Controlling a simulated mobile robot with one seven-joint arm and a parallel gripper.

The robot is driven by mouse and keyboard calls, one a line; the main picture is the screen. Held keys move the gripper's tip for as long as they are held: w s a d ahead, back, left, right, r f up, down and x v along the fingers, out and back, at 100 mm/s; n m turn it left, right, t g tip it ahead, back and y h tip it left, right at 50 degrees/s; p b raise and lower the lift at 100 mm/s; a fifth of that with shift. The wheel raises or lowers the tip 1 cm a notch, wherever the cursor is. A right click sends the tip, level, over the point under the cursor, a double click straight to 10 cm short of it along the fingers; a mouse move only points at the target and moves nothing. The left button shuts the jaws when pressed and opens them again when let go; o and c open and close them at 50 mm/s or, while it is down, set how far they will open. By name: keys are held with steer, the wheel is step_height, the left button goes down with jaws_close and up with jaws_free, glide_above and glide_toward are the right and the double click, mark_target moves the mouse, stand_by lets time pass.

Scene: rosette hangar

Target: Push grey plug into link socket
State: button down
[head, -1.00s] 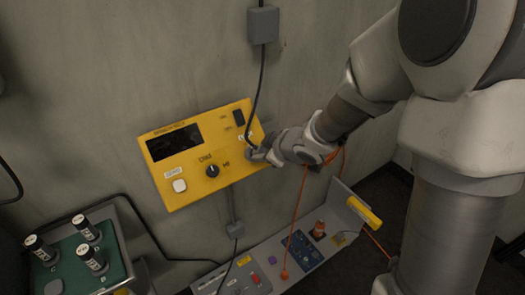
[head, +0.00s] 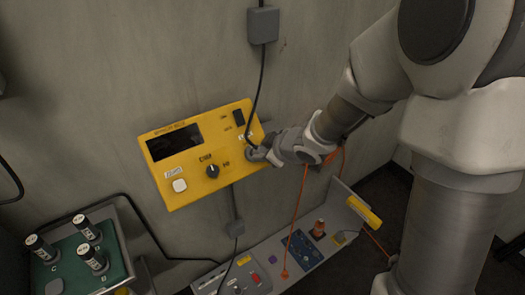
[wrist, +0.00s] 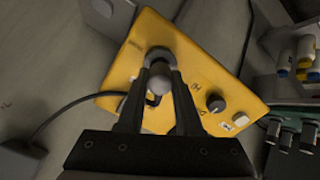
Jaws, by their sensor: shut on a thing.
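The grey plug (wrist: 160,77) is between the fingers of my gripper (wrist: 161,84) in the wrist view, with the fingers shut on it. The plug lines up with a round grey socket ring (wrist: 158,53) on the yellow panel (wrist: 125,72). I cannot tell whether the plug is seated or how deep. In the head view my gripper (head: 262,154) is at the right edge of the yellow panel (head: 190,190), beside the small label there. A black cable (head: 260,75) runs down to the plug.
The panel carries a dark display (head: 173,141), a knob (head: 212,171), a white button (head: 180,185) and a black switch (head: 239,118). A grey box (head: 263,24) is on the wall above. Below are a grey bench tray (head: 205,287) and a green tray (head: 113,268) with black-and-white cylinders.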

steer(key=shift+w+a+f, duration=0.15)
steer(key=shift+w+f, duration=0.05)
stand_by(1.0)
steer(key=c, duration=0.5)
jaws_free()
steer(key=p+v, duration=0.4)
steer(key=v, duration=1.3)
steer(key=shift+r, duration=0.2)
steer(key=shift+s, duration=0.1)
